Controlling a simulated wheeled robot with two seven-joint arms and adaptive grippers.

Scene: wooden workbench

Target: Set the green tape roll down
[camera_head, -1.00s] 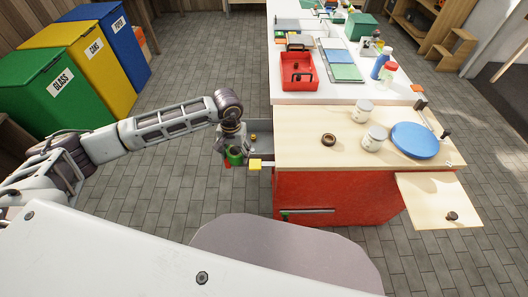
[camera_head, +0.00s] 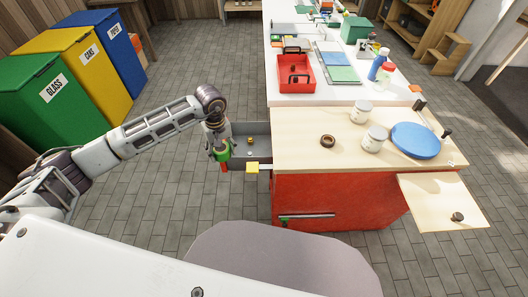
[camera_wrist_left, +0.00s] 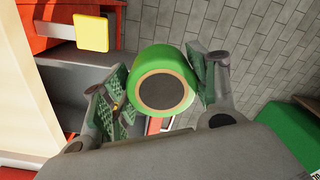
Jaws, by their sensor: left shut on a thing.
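The green tape roll (camera_head: 222,154) is held in my left gripper (camera_head: 219,150), at the left end of an open grey drawer (camera_head: 262,129). In the left wrist view, the tape roll (camera_wrist_left: 183,78) has a bright green rim and a dark brown centre. The green-padded fingers of my left gripper (camera_wrist_left: 160,86) lie on either side of it. A red part shows just below the roll in both views; I cannot tell if they touch. My right gripper is in neither view.
A yellow block (camera_head: 252,168) is at the drawer's near side. On the wooden bench top (camera_head: 300,150) are a brown roll (camera_head: 328,141), two white jars (camera_head: 374,139) and a blue disc (camera_head: 415,140). Recycling bins (camera_head: 52,98) stand at the left, with open floor between.

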